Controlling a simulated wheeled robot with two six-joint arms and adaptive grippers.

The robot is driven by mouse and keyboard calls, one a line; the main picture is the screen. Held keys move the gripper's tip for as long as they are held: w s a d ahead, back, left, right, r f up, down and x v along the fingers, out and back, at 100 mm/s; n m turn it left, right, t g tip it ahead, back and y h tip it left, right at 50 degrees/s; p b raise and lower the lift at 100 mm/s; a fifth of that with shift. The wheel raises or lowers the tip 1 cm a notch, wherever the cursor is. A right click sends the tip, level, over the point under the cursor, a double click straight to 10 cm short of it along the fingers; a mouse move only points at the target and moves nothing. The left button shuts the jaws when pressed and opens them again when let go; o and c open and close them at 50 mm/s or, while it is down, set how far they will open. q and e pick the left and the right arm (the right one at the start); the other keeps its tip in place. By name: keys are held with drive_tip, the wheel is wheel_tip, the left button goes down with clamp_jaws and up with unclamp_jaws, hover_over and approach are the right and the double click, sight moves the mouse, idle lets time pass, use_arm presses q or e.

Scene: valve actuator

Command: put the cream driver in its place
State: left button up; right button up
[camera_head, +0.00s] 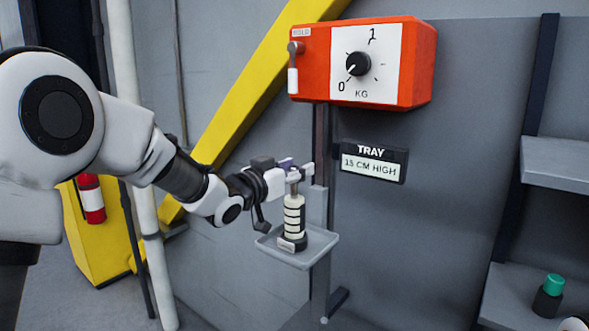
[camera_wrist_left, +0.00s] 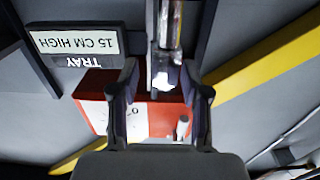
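The cream driver (camera_head: 294,215), with cream and black bands, stands upright on the grey tray (camera_head: 326,247). A dark base with a small pale label is at its foot, and a metal part is at its top. My left gripper (camera_head: 300,173) is at the driver's upper end, just above the banded part. In the left wrist view, my left gripper (camera_wrist_left: 163,100) has its fingers well apart. A metal shaft or post lies between them in that view; I cannot tell whether it touches either finger. My right gripper is not in view.
An orange box (camera_head: 418,63) with a KG dial (camera_head: 358,64), its pointer near 0, hangs above the tray. A sign (camera_head: 373,161) reads "TRAY 15 CM HIGH". A dark item with a green top (camera_head: 549,297) stands on the lower right shelf. A yellow beam (camera_head: 240,105) runs behind my arm.

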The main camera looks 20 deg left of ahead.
use_arm(q)
drive_tip(key=shift+r, duration=0.1)
drive_tip(key=b+v, duration=0.2)
drive_tip(key=v, duration=1)
wheel_tip(320, 180, down, 24)
drive_tip(key=n+g+y, duration=0.2)
drive_tip(key=g, duration=0.3)
drive_tip(key=s+f+n+g+y, duration=0.15)
drive_tip(key=s+f, duration=0.25)
drive_tip(key=f, duration=0.5)
drive_tip(key=s+f+g+y, duration=0.1)
drive_tip(key=s+f+g, duration=0.3)
drive_tip(key=f, duration=0.6)
drive_tip(key=s+f+g, duration=0.2)
drive_tip(key=s+f, duration=0.3)
drive_tip(key=s, duration=0.3)
drive_tip(key=s+f+g+y, duration=0.1)
drive_tip(key=s+f+g, duration=0.1)
drive_tip(key=s+f, duration=0.4)
drive_tip(key=s+f+n+g+y, duration=0.1)
drive_tip(key=s+f, duration=0.4)
drive_tip(key=s, duration=0.7)
drive_tip(key=shift+s+a+f+g+b, duration=0.2)
drive_tip(key=shift+f+g+b, duration=0.1)
drive_tip(key=shift+g, duration=0.35)
